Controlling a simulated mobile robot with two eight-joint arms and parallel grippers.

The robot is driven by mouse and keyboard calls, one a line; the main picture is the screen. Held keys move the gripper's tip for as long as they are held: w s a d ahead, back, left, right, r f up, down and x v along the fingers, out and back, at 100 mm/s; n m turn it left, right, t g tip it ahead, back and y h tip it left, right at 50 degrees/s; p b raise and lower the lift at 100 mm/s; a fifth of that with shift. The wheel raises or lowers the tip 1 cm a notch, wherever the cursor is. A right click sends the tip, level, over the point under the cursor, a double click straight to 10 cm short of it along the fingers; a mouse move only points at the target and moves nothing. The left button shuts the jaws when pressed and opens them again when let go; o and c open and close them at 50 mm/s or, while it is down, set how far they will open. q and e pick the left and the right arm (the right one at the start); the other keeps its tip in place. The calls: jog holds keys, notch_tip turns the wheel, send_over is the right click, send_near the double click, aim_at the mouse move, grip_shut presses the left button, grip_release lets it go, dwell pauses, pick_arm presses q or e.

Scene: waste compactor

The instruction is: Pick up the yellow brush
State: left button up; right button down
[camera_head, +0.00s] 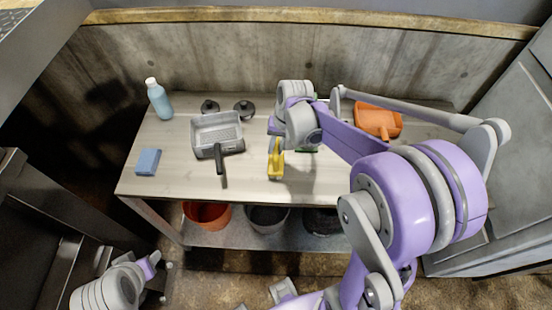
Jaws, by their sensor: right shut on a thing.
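The yellow brush (276,165) is on or just above the wooden table, a little right of its middle. Its handle points toward the front edge. My right gripper (277,140) is over the brush's far end, shut on it; the purple and grey wrist hides the fingertips and that end of the brush. I cannot tell whether the brush is clear of the table top. My left arm (110,288) shows at the lower left, and its gripper is not visible.
On the table (170,180) are a grey dustpan (217,135), a blue sponge (148,161), a blue bottle (158,100), two dark round objects (243,109) and an orange dustpan (378,120). An orange bucket (207,216) and dark buckets (267,219) stand below. A grey cabinet (510,140) borders the right.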

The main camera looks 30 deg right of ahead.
jog(key=shift+r, duration=0.1)
dwell(0.5)
notch_tip(320, 180, up, 10)
jog(key=shift+f+p, duration=0.1)
jog(key=shift+p, duration=0.25)
jog(key=c, duration=1.3)
grip_release()
grip_shut()
jog(key=shift+s, duration=0.1)
